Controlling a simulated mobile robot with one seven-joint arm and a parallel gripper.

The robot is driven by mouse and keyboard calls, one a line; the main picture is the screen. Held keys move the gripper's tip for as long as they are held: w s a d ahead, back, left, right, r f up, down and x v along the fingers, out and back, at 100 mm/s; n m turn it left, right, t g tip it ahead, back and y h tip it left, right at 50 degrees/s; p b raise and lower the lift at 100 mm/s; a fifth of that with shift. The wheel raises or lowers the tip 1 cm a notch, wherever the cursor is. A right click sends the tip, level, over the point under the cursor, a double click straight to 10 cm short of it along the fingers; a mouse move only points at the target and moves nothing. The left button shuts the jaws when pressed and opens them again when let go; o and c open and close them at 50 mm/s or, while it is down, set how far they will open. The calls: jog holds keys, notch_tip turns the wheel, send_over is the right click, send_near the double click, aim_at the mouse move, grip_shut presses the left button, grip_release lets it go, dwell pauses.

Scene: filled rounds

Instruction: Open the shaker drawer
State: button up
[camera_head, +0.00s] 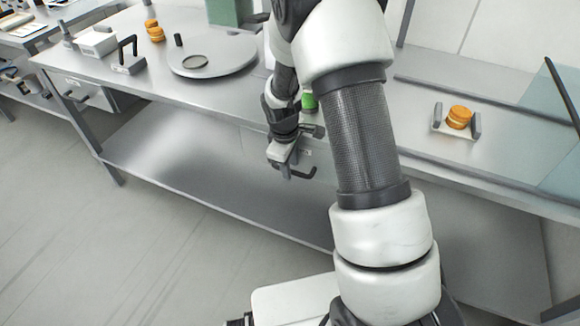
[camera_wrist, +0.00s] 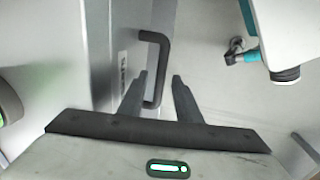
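A grey drawer front (camera_wrist: 126,45) under the counter shows at the left of the wrist view, with a small label that I cannot read in full. Its dark bar handle (camera_wrist: 164,60) stands out from it. The handle also shows in the head view (camera_head: 306,173), at my gripper. My gripper (camera_wrist: 159,76) is open, and the handle's bar passes between its two fingertips in the wrist view, with a gap on either side. I cannot tell whether a finger touches it. The drawer looks shut, but my arm hides much of it in the head view.
The steel counter (camera_head: 150,75) holds a round grey plate (camera_head: 212,58) and a small tray with a bun (camera_head: 459,117). Another drawer handle (camera_head: 88,97) is at the far left. A lower shelf (camera_head: 180,150) runs below. The floor (camera_head: 90,240) in front is clear.

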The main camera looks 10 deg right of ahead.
jog(key=shift+f, duration=0.2)
grip_shut()
dwell(0.3)
